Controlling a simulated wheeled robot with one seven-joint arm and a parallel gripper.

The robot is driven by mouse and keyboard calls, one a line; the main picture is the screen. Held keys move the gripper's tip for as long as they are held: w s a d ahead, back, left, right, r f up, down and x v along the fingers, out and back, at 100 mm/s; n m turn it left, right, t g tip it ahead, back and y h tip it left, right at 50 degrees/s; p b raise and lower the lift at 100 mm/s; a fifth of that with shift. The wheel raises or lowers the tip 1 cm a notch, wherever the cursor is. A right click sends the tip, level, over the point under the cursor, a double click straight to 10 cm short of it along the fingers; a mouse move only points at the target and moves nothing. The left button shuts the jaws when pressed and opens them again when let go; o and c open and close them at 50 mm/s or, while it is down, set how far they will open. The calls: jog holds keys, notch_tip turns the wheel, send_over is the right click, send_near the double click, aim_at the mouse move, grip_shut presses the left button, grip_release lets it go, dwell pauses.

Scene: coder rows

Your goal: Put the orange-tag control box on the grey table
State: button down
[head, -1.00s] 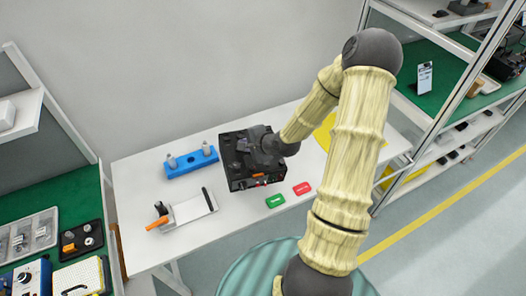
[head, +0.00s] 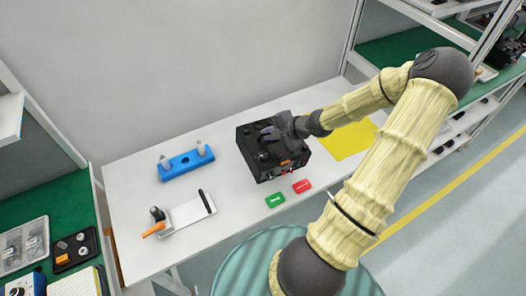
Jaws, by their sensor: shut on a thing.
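A black control box (head: 262,170) with an orange tag (head: 285,162) is in the middle of the head view, over the pale grey-white table (head: 130,200). My gripper (head: 270,133) is shut on the top of the box, reaching in from the right. The fingertips are partly hidden by the gripper's own body. The box looks upright and level. I cannot tell whether its underside touches the table or is a little above it.
A blue fixture with pegs (head: 187,163) stands left of the box. A white plate with an orange-handled clamp (head: 185,214) lies front left. Green (head: 275,199) and red (head: 302,186) tags lie just in front. A yellow sheet (head: 350,141) lies right.

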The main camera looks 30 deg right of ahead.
aim_at(269, 145)
jog(key=shift+w, duration=0.15)
notch_tip(269, 145, down, 5)
jog(key=shift+a+f+b, duration=0.1)
jog(key=shift+f+b, duration=0.05)
jog(key=shift+b, duration=0.95)
jog(key=shift+f, duration=0.35)
jog(key=shift+f, duration=1.9)
jog(key=c, duration=1.5)
grip_release()
jog(key=shift+s+f, duration=0.15)
jog(key=shift+s, duration=0.05)
